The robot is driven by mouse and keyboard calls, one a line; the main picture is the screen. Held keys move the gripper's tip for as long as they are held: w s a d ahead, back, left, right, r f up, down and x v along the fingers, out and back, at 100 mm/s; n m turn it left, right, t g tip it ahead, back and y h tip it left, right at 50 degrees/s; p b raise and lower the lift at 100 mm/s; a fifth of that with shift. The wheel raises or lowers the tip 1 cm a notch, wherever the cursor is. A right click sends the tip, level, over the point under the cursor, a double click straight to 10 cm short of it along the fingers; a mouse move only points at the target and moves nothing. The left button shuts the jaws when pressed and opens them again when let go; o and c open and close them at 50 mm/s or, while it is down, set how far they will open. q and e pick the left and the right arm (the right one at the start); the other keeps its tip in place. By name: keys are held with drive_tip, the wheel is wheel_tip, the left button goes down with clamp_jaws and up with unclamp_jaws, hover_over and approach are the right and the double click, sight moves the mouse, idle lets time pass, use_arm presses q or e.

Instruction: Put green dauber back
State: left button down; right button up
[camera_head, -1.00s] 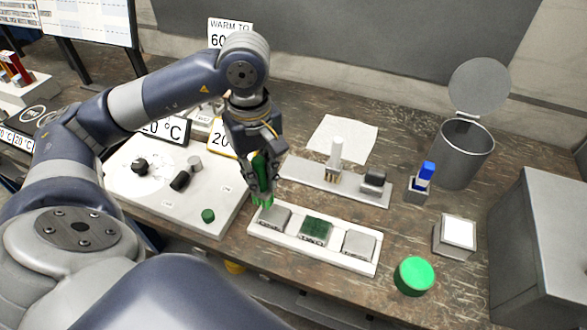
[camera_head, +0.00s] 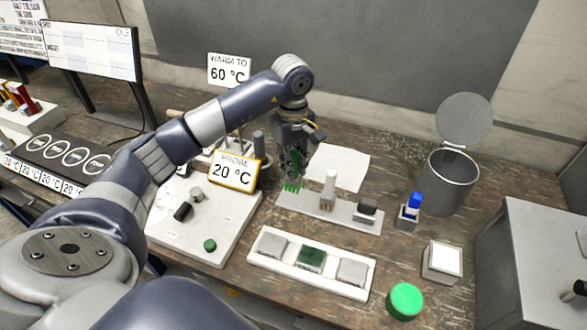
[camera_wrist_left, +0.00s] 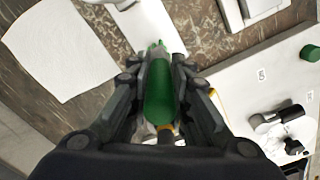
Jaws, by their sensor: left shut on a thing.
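My left gripper (camera_head: 292,172) is shut on the green dauber (camera_wrist_left: 159,92), which points down with its green bristled tip (camera_head: 292,186) showing below the fingers. The gripper and dauber are over the left end of the white rack (camera_head: 318,208). I cannot tell whether the tip touches the rack. In the left wrist view the dauber lies between both fingers, with the rack beyond its tip. A white dauber (camera_head: 329,185) stands upright in the rack, and a dark grey block (camera_head: 367,208) sits at its right end. My right gripper is not in view.
In front is a white tray (camera_head: 312,280) with two grey pads and a green pad (camera_head: 311,258). A white board (camera_head: 205,225) lies left, with a "PROBE 20 °C" sign (camera_head: 234,171). A blue-topped item (camera_head: 411,207), an open bin (camera_head: 450,183) and a green lid (camera_head: 405,301) stand right.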

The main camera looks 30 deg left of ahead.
use_arm(q)
drive_tip(key=shift+w, duration=0.2)
wheel_tip(320, 180, down, 3)
drive_tip(key=shift+s+r+p, duration=0.1)
drive_tip(key=shift+r+p, duration=0.1)
drive_tip(key=shift+p, duration=0.75)
drive_tip(key=shift+f, duration=0.45)
drive_tip(key=shift+f, duration=0.15)
drive_tip(key=c, duration=1.5)
unclamp_jaws()
